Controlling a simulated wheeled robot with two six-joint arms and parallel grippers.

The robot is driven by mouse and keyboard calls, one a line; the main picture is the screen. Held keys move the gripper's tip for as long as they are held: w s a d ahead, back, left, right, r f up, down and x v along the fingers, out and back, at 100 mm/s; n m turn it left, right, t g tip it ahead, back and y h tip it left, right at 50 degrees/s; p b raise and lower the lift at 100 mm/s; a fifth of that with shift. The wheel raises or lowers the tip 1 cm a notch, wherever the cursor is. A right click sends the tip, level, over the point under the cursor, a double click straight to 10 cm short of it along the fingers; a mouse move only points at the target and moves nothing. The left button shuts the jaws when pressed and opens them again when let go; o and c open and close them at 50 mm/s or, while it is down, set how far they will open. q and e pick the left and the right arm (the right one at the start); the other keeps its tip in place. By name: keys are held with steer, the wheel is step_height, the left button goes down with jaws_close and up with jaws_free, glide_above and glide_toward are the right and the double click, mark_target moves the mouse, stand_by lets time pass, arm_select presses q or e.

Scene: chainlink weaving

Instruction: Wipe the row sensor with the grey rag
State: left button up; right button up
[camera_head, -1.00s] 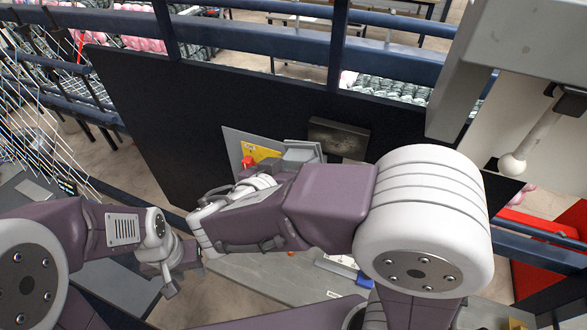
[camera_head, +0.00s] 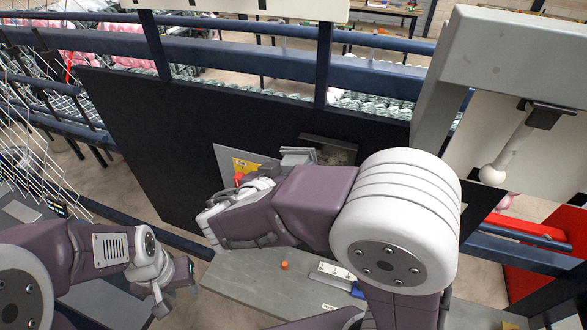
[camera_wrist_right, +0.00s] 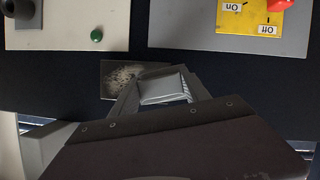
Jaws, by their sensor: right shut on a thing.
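The row sensor (camera_head: 335,152) is a dark box with a pale, dusty speckled face on the black panel. It also shows in the right wrist view (camera_wrist_right: 115,76), partly covered. My right gripper (camera_wrist_right: 160,92) is shut on the folded light grey rag (camera_wrist_right: 163,90), which lies in front of the sensor's edge. I cannot tell whether they touch.
A grey plate with a yellow On/Off label (camera_head: 243,166) and red knob (camera_head: 238,179) is beside the sensor. The wrist view shows a green button (camera_wrist_right: 96,37) on a pale panel. A grey bench (camera_head: 250,285) below carries an orange piece (camera_head: 284,266) and a blue item (camera_head: 357,290).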

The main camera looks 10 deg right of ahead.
steer(key=shift+w+d, duration=0.1)
steer(key=shift+w, duration=0.05)
steer(key=shift+w+d+b, duration=0.25)
steer(key=shift+w+b, duration=0.05)
steer(key=shift+w, duration=0.1)
steer(key=shift+w+d+b, duration=0.25)
steer(key=shift+w+b, duration=0.05)
